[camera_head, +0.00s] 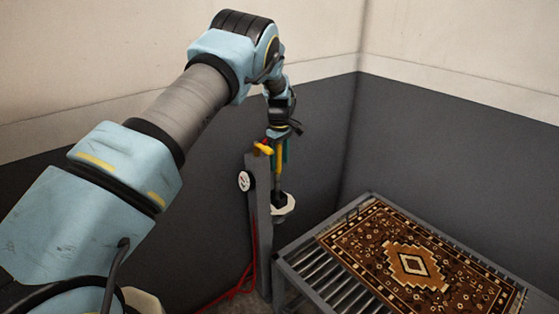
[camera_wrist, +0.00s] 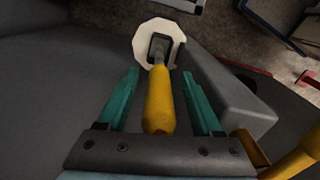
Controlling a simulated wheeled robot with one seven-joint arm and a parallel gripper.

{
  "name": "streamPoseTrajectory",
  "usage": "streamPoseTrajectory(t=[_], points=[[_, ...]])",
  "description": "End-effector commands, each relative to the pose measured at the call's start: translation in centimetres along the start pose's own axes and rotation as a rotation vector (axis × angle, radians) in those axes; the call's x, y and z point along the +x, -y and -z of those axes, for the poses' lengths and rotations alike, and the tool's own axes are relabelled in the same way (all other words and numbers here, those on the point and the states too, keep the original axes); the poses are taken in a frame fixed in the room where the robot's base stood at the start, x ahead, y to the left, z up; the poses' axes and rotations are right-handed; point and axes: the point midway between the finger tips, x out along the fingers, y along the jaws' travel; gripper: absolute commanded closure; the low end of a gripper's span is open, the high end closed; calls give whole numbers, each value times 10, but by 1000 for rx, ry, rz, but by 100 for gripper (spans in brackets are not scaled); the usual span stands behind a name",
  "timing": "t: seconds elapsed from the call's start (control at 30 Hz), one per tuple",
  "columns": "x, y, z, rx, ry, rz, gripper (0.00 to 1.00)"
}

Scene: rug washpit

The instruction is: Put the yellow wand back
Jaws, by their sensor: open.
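The yellow wand (camera_wrist: 159,100) stands roughly upright with its grey end in the dark opening of a white eight-sided holder (camera_wrist: 142,43). In the head view, the wand (camera_head: 279,160) is partly hidden by my gripper, and the white holder (camera_head: 287,207) sits beside the grey post. My gripper (camera_wrist: 160,76) is open, with one teal finger on each side of the yellow handle. Gaps show between the handle and both fingers. My gripper also shows in the head view (camera_head: 279,152), pointing down around the wand's upper part.
The grey post (camera_head: 260,220) stands close by, with a yellow lever (camera_head: 263,148), a round gauge (camera_head: 244,181) and a red hose (camera_head: 254,250). A roller table (camera_head: 312,275) carrying a patterned rug (camera_head: 385,235) is at the right. Dark walls stand behind.

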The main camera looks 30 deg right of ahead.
Motion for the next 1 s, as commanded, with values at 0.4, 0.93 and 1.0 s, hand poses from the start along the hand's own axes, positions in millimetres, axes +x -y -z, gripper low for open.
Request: streamPoseTrajectory(t=[0.4,0.93,1.0], points=[[-39,-1,0,0,-1,-4,33],[-121,0,0,-1,-1,-1,33],[-123,0,0,-1,0,0,33]])
